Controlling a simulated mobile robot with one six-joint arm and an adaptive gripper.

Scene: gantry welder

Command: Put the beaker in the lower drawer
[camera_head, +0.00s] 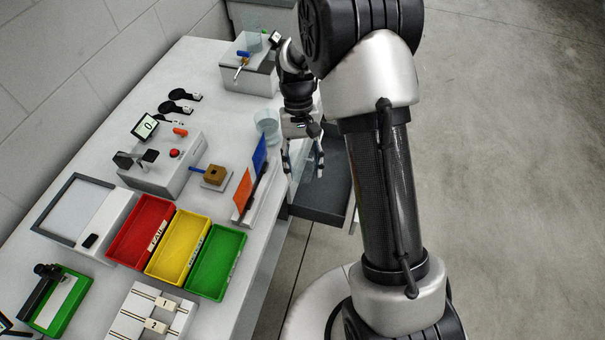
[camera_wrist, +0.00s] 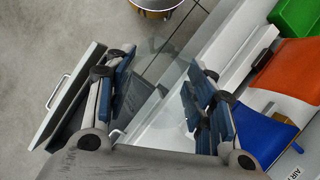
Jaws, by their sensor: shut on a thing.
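My gripper (camera_head: 304,172) hangs just off the table's right edge, pointing down, with its fingers apart around a clear glass beaker. In the wrist view the beaker (camera_wrist: 165,78) shows faintly between the two finger pads; its outline is hard to make out. An open drawer (camera_head: 322,205) with a dark inside sticks out from under the table edge, below and beside my gripper. Its pale front with a handle (camera_wrist: 62,97) shows at the left in the wrist view. I cannot tell from these views whether it is the lower one.
Another clear beaker (camera_head: 267,122) stands on the table near its right edge. An upright blue and orange panel rack (camera_head: 246,200) is close to my gripper. Red, yellow and green bins (camera_head: 216,262) stand nearer the front. Open floor lies to the right.

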